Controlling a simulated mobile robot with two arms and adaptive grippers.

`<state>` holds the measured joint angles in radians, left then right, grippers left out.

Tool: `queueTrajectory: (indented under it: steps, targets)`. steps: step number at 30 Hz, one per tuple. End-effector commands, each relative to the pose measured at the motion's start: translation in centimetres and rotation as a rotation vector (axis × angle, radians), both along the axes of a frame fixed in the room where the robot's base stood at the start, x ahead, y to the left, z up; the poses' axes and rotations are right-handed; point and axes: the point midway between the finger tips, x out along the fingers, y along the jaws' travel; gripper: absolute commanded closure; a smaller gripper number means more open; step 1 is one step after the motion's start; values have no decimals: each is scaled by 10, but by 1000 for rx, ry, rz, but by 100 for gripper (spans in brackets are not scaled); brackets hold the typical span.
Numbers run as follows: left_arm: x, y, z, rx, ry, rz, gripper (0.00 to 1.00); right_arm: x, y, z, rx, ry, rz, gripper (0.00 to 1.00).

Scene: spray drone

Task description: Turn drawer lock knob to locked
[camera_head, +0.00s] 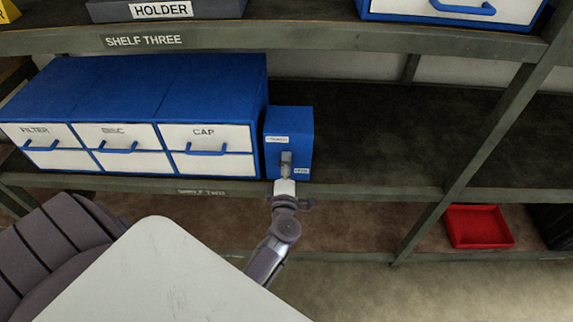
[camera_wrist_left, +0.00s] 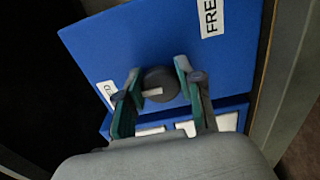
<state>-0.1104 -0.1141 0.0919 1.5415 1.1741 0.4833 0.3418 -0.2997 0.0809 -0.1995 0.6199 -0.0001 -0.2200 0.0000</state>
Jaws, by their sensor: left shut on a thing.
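The blue lock box (camera_head: 304,125) stands on the shelf right of the drawer cabinet. It has one white label at upper left and another at lower right of its front. In the left wrist view the dark round knob (camera_wrist_left: 162,80) sits on the blue face. Its white pointer mark points left in that view, toward a mostly hidden label ending in D (camera_wrist_left: 107,93); a label starting FRE (camera_wrist_left: 211,14) is at upper right. My left gripper (camera_head: 286,160) is at the box front, its fingers (camera_wrist_left: 156,92) shut on the knob from both sides. My right gripper is not in view.
The blue drawer cabinet (camera_head: 165,90), with FILTER and CAP among its labels, stands close left of the box. The shelf to the right (camera_head: 400,135) is empty. A red tray (camera_head: 478,227) lies on the lower level. A shelf post (camera_head: 480,150) slants at right.

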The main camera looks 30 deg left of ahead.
Motion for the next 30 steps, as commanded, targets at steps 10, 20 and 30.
queueTrajectory:
  steps: [10,20,30]
  targets:
    - [-1,0,-2,-5,2,1,53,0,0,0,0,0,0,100]
    - [0,0,-1,-2,1,0,37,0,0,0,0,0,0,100]
    - [-32,-19,-2,-4,5,-1,37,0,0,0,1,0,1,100]
